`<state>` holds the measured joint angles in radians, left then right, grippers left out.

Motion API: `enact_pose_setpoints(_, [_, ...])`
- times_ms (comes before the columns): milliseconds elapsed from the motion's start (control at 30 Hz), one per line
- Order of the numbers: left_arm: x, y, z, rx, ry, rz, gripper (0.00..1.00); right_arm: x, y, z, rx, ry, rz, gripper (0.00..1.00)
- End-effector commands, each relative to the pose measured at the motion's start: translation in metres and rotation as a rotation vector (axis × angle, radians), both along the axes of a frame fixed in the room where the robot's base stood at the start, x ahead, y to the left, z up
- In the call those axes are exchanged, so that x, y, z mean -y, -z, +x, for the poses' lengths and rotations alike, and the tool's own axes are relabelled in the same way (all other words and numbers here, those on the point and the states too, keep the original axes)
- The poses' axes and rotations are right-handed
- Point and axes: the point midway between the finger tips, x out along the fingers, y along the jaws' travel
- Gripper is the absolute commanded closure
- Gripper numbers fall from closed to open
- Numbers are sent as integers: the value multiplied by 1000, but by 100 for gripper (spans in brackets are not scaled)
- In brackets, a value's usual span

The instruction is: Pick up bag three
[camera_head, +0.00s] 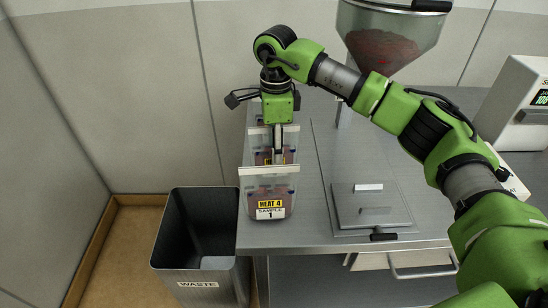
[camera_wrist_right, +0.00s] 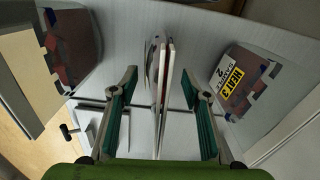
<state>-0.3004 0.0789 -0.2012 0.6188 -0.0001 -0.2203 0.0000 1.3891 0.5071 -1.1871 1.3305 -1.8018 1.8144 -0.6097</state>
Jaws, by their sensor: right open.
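Several clear bags with white top strips stand in a row on the left of the metal table. The front bag (camera_head: 268,192) reads "HEAT 4 SAMPLE 1"; a second bag (camera_head: 256,143) stands behind it. My right gripper (camera_head: 278,152) points down over the row. In the right wrist view, the open fingers (camera_wrist_right: 160,85) stand on either side of a thin bag (camera_wrist_right: 165,70) seen edge-on, with gaps on both sides. Its label is hidden. A bag at right (camera_wrist_right: 245,80) reads "HEAT 3". Another bag (camera_wrist_right: 72,50) leans at left. My left gripper is out of view.
A dark waste bin (camera_head: 197,240) stands on the floor left of the table. A flat metal plate (camera_head: 370,208) lies right of the bags. A hopper (camera_head: 390,40) stands at the back, and a white machine (camera_head: 515,100) with a display sits at right.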

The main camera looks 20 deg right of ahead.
Motion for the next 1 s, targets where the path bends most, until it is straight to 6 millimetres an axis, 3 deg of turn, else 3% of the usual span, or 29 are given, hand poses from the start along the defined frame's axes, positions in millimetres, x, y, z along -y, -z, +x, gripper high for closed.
enact_pose_setpoints(333, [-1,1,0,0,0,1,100,0,1,0,0,0,0,57])
enact_pose_setpoints(500, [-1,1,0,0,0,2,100,0,1,0,0,0,0,100])
enact_pose_setpoints(800, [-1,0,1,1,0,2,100,0,-1,0,1,0,1,100])
enact_pose_setpoints(900, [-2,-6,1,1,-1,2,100,0,-8,0,1,0,2,100])
enact_pose_setpoints(1000, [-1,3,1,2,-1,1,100,0,-22,2,6,1,1,100])
